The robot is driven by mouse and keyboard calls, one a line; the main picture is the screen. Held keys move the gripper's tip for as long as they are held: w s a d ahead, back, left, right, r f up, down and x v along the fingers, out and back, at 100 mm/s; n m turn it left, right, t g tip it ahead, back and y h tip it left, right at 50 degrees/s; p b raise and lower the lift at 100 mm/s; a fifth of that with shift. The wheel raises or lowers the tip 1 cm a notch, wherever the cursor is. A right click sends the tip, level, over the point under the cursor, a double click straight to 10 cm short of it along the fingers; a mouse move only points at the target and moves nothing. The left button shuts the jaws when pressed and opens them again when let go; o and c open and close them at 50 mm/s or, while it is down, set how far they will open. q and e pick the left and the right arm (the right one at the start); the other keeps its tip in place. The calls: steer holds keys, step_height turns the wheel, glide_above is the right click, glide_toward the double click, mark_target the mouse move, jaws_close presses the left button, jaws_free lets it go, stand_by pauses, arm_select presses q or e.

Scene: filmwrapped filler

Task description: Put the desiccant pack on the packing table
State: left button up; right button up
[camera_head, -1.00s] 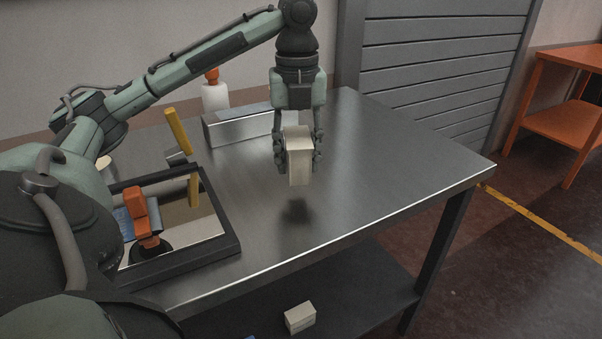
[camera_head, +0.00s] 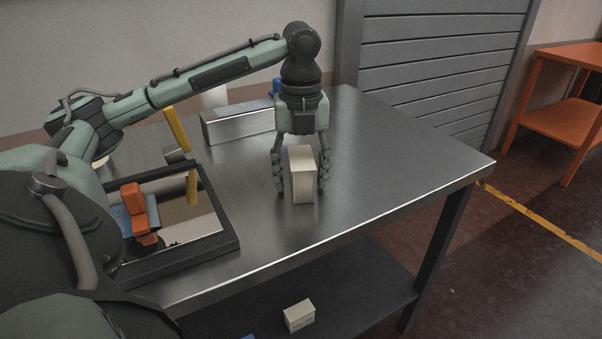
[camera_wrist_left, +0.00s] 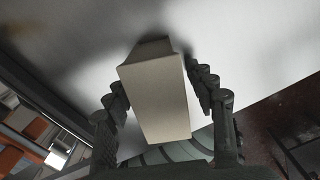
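The desiccant pack, a cream box (camera_head: 301,178), stands upright on the bare metal top of the packing table (camera_head: 390,180). My left gripper (camera_head: 302,182) is above and around it, with one finger on each side. The fingers are spread, and a gap shows between each finger and the box. In the left wrist view the pack (camera_wrist_left: 158,100) lies between the open fingers, clear of both, its far end against the metal surface. My right gripper is not in view.
A dark-rimmed tray (camera_head: 222,247) with an orange-handled tool (camera_head: 139,212) and yellow uprights is on the left. A long metal box (camera_head: 240,124) stands behind. Another cream box (camera_head: 299,315) is on the lower shelf. The table's right side is clear.

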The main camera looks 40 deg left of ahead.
mark_target(301, 156)
arm_select(q)
steer(key=shift+r, duration=0.15)
step_height(301, 156, up, 3)
steer(key=shift+f, duration=0.2)
step_height(301, 156, up, 7)
steer(key=shift+f+p, duration=0.15)
steer(key=shift+p, duration=0.85)
steer(key=shift+r, duration=1.35)
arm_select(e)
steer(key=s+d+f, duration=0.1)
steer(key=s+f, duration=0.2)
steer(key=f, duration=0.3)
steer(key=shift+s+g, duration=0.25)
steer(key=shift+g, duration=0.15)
